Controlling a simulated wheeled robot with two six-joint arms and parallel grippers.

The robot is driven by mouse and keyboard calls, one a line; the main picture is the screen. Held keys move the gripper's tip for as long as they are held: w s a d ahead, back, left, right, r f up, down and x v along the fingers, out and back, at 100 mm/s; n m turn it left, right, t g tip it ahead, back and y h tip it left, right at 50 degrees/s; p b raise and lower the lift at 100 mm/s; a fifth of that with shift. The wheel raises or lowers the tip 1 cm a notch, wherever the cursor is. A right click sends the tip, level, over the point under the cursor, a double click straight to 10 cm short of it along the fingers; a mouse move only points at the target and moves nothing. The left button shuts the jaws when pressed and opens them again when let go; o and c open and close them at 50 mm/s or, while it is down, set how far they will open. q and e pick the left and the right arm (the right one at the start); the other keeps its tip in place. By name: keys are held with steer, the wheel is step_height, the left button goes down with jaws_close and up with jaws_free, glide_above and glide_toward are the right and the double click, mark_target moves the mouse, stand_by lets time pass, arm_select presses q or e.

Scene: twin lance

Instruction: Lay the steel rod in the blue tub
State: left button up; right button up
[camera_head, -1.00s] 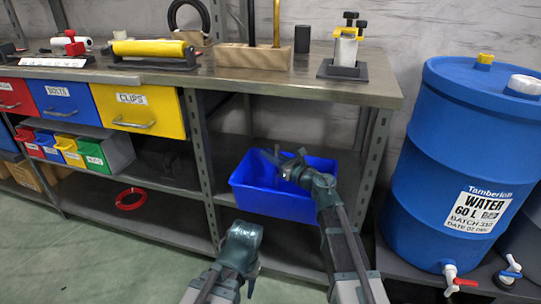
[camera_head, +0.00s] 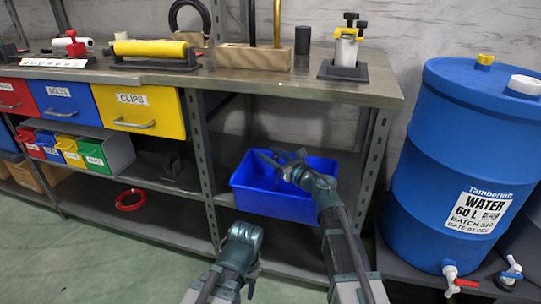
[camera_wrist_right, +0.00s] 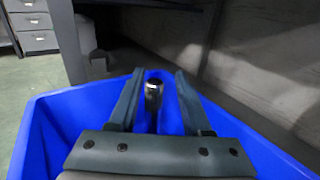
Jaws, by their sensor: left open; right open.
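The blue tub (camera_head: 275,202) stands on the shelf under the bench; its wall also shows in the right wrist view (camera_wrist_right: 45,135). My right gripper (camera_head: 279,158) is over the tub's opening, fingers apart. In the right wrist view the steel rod (camera_wrist_right: 153,92) shows as a dark bar with a shiny end, between the two open fingers with a gap on each side. Its lower part is hidden by the gripper, and I cannot tell how it rests in the tub. In the head view I cannot make out the rod. My left gripper (camera_head: 254,272) is low in front of the shelves, holding nothing visible.
The bench top (camera_head: 285,85) is above the tub, with a steel post (camera_head: 203,160) to its left. A blue water barrel (camera_head: 455,150) stands to the right. A red ring (camera_head: 130,199) lies on the lower shelf at left. The green floor in front is clear.

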steer(key=v, duration=0.7)
steer(key=shift+d+r, duration=0.2)
steer(key=shift+r, duration=0.1)
steer(key=shift+s+r+p, duration=0.1)
steer(key=shift+s+p, duration=0.05)
steer(key=shift+p, duration=0.25)
